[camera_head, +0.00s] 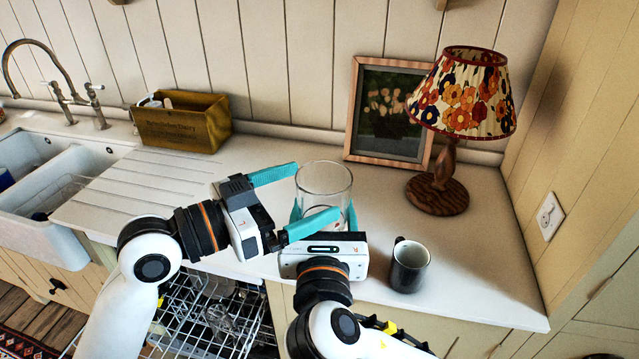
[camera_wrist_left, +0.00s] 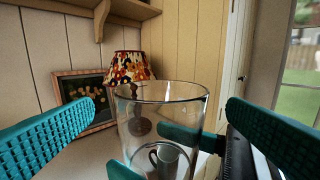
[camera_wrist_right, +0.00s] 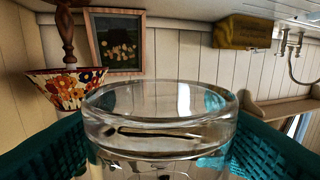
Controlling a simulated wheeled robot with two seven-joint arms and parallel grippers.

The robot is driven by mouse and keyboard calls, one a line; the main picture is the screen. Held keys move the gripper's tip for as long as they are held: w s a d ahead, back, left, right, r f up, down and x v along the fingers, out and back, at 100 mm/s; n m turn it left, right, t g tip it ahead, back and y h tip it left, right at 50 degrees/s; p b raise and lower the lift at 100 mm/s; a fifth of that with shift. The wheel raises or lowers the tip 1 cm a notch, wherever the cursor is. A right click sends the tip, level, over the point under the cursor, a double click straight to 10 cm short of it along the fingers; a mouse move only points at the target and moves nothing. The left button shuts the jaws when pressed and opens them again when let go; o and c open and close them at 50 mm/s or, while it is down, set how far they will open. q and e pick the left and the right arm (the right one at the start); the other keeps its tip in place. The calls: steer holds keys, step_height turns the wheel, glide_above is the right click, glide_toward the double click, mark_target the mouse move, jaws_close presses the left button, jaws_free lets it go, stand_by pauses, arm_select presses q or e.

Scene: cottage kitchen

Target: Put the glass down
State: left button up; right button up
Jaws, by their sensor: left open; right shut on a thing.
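The clear glass (camera_head: 325,180) is upright over the white counter, in front of the framed picture. My right gripper (camera_head: 324,216) is shut on it, with one teal finger on each side. The glass fills the middle of the right wrist view (camera_wrist_right: 160,120), between the teal fingers. My left gripper (camera_head: 284,203) is open, beside the glass on its left, its fingers pointing toward it. In the left wrist view the glass (camera_wrist_left: 162,125) stands ahead between the open fingers. I cannot tell whether the glass base touches the counter.
A dark mug (camera_head: 409,266) stands at the counter's front right. A flowered lamp (camera_head: 438,192) and a framed picture (camera_head: 390,112) stand behind. A wooden box (camera_head: 183,122) is at the back left, near the sink (camera_head: 45,215). An open dishwasher rack (camera_head: 215,318) is below.

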mark_target(345, 176)
arm_select(q)
steer(key=shift+x, duration=2.05)
steer(key=shift+c, duration=0.2)
steer(key=c, duration=0.9)
steer(key=shift+c, duration=1.4)
arm_select(e)
steer(key=o, duration=1.3)
